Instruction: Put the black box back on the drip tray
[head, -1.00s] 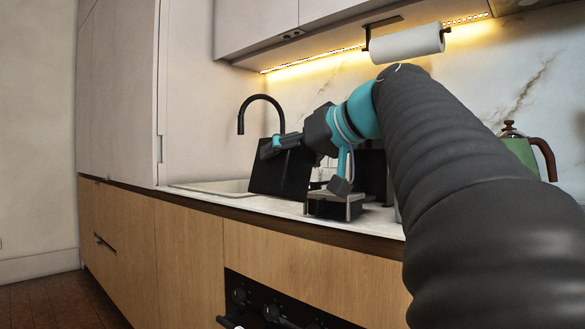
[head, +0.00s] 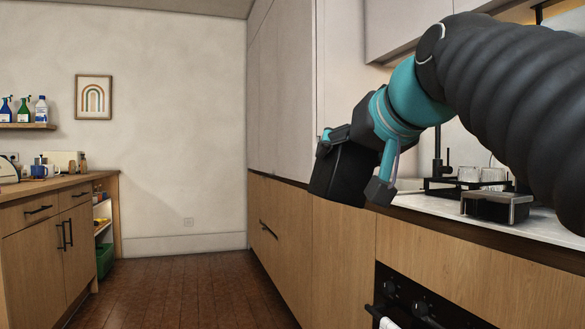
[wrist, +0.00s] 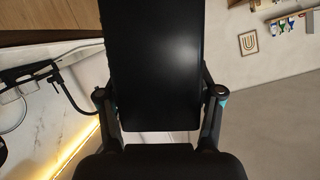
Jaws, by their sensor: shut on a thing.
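My gripper (head: 354,163) is shut on the black box (head: 338,180), a flat-sided dark block held tilted in front of the tall cabinets, clear of the counter. In the wrist view the black box (wrist: 152,62) fills the middle between the two fingers. A low black tray (head: 440,184) with clear glasses stands on the counter by the tap, to the right of the box; it looks like the drip tray. My arm hides part of the counter behind it.
A small dark block with metal edges (head: 497,207) sits near the counter's front edge. The black tap (head: 438,155) rises behind the tray. An oven (head: 405,300) is set below. A wooden sideboard (head: 45,230) stands at the left. The floor between is clear.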

